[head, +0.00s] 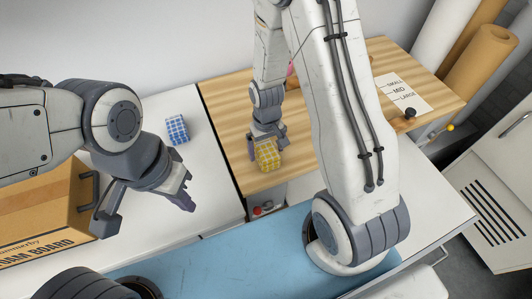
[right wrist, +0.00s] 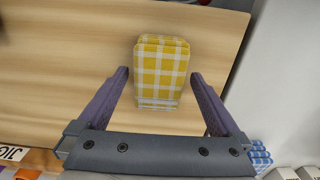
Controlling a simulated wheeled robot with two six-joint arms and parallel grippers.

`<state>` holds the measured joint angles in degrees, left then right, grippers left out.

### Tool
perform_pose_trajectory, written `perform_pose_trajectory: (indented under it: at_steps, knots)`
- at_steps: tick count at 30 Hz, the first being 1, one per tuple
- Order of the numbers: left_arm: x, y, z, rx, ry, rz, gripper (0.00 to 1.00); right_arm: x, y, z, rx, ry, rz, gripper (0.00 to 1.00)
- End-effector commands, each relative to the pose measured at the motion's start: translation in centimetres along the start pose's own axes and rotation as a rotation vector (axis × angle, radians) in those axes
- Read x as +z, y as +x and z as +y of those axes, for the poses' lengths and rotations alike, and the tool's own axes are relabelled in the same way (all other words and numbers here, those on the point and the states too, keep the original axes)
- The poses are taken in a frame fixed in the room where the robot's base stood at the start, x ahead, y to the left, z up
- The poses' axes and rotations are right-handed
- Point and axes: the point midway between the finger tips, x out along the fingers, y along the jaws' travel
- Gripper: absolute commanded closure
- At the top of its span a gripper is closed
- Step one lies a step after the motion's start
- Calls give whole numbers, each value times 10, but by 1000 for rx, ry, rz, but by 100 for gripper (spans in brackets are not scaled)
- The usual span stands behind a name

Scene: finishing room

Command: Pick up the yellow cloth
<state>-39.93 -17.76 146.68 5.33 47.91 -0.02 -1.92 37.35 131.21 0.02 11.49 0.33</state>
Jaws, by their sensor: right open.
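The yellow cloth (head: 267,155) is a folded, yellow-and-white checked bundle on the wooden tabletop, near its front left edge. In the right wrist view the cloth (right wrist: 161,72) lies ahead of and partly between the open fingers of my right gripper (right wrist: 158,98), with a gap on each side. In the head view my right gripper (head: 267,147) is over the cloth and hides part of it. My left gripper (head: 150,210) is open and empty, above the white surface at the left.
A blue checked cloth (head: 177,130) lies on the white table (head: 205,150) to the left. A cardboard box (head: 60,205) stands at the far left. A size sheet (head: 405,95) with a dark knob-like item lies at the right of the wooden top (head: 225,100). Paper rolls (head: 480,60) stand behind.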

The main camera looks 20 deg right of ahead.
Motion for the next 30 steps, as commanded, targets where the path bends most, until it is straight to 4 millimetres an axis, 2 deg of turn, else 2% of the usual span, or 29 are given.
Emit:
perform_pose_trajectory:
  at_steps: [6,7,13,14,23,30]
  knots:
    - [0,0,0,0,0,0,100,0,2,0,0,0,1,0]
    - [0,0,0,0,0,0,100,0,2,0,0,0,1,4]
    - [0,0,0,0,0,0,100,0,1,0,0,0,1,80]
    - [0,0,0,0,0,0,100,0,1,0,0,0,1,83]
    - [0,0,0,0,0,0,100,-1,-2,0,0,0,3,83]
    - [0,2,0,0,0,0,100,-2,-24,0,0,0,7,83]
